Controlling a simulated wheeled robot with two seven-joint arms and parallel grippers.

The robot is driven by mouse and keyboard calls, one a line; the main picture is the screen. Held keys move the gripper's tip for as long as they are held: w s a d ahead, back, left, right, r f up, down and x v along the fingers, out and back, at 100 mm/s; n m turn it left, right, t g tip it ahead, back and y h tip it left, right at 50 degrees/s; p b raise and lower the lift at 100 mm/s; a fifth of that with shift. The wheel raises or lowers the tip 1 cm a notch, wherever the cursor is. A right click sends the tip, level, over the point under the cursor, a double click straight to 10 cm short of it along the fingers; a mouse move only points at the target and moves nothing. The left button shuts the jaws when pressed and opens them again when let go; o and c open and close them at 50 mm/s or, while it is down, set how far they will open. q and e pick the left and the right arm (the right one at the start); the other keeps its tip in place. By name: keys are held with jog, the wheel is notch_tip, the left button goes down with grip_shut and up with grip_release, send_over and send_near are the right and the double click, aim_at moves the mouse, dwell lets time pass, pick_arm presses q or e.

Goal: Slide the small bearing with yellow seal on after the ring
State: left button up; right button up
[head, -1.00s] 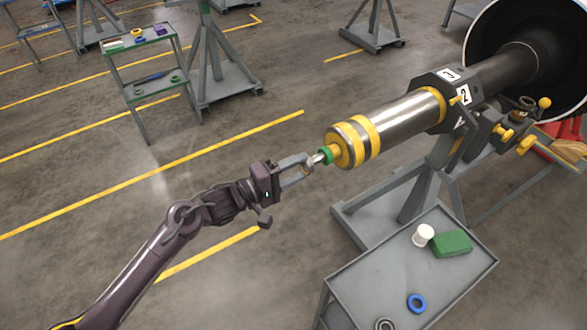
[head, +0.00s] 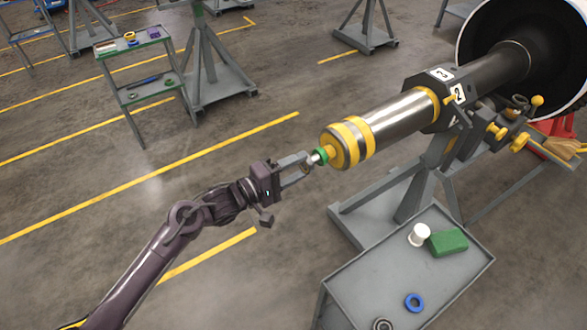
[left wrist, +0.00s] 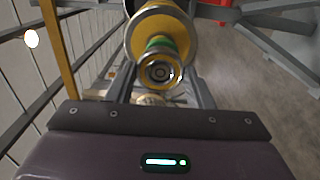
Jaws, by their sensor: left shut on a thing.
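The rotor (head: 395,122) is a steel cylinder with yellow bands, and its thin shaft points toward the lower left. The green ring (head: 320,156) sits on that shaft close to the rotor's yellow end; it also shows in the left wrist view (left wrist: 161,46). My left gripper (head: 308,163) is shut on a small bearing (left wrist: 147,73) at the shaft's tip. The bearing looks in line with the shaft in the left wrist view, with a yellowish ring inside. I cannot tell how far the shaft is inside it. My right gripper is not in view.
A grey cart (head: 372,283) at lower right carries a blue-sealed bearing (head: 414,302), a grey bearing (head: 382,325), a white cup (head: 419,235) and a green box (head: 448,242). The rotor's grey stand (head: 405,203) is behind it.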

pick_arm(q)
jog(key=shift+x, duration=1)
jog(key=shift+w+d, duration=0.2)
jog(key=shift+d, duration=0.1)
dwell(0.4)
jog(key=o, duration=1.5)
jog(key=shift+c, duration=0.2)
jog(key=shift+a, duration=0.1)
jog(key=shift+p+v, duration=1.1)
jog(key=shift+v, duration=0.4)
jog(key=p+v, duration=0.3)
jog(key=v, duration=0.3)
